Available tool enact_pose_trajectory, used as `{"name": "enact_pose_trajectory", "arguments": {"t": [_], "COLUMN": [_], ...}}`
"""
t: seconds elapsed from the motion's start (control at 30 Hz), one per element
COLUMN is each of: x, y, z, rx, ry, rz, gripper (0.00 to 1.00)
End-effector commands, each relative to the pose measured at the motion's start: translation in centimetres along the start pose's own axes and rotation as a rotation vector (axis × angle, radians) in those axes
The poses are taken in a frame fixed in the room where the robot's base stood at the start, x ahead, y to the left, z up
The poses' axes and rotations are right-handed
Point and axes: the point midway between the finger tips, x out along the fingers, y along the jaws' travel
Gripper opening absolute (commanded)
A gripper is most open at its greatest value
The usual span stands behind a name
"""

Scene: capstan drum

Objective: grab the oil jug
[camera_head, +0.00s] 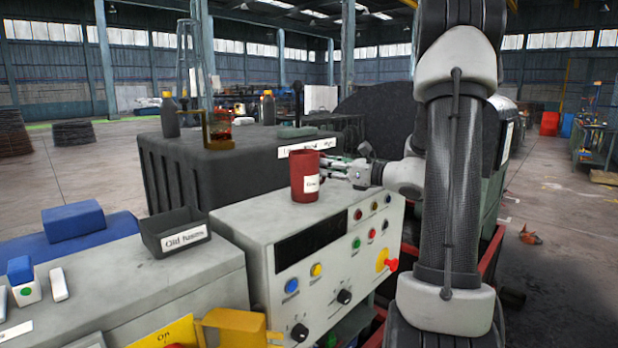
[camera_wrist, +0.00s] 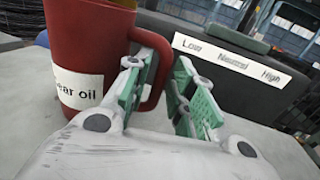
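The oil jug (camera_head: 305,175) is a red, upright jug on the grey control panel's top, its white label turned partly to the front. In the wrist view the jug (camera_wrist: 85,45) fills the upper left, with a label ending "ear oil" and its handle on the right. My gripper (camera_head: 330,169) is just right of the jug. In the wrist view my gripper (camera_wrist: 162,72) has its green-padded fingers spread apart, one on each side of the handle. The left finger looks close to the handle; I cannot tell if it touches.
A grey tray labelled "Old fuses" (camera_head: 180,232) stands left of the jug. The control panel (camera_head: 310,262) carries buttons, knobs and a red lever. Behind the jug is a dark housing (camera_head: 230,165) with bottles on top. A "Low Neutral High" label (camera_wrist: 235,60) shows behind my fingers.

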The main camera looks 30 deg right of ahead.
Motion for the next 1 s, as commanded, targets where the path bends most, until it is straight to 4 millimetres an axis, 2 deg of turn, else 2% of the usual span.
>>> {"name": "enact_pose_trajectory", "arguments": {"t": [0.1, 0.33, 0.37, 0.5, 1.0], "x": [1.17, 1.37, 1.37, 1.35, 1.35], "y": [0.07, 0.02, 0.02, 0.03, 0.02], "z": [-0.06, -0.06, -0.06, -0.06, 0.05], "rx": [0.000, 0.000, 0.000, 0.000, -0.001], "ry": [0.001, 0.001, 0.001, 0.001, 0.000], "rz": [0.002, 0.000, 0.000, 0.001, 0.001], "gripper": [0.25, 0.25, 0.23, 0.00, 0.00]}}
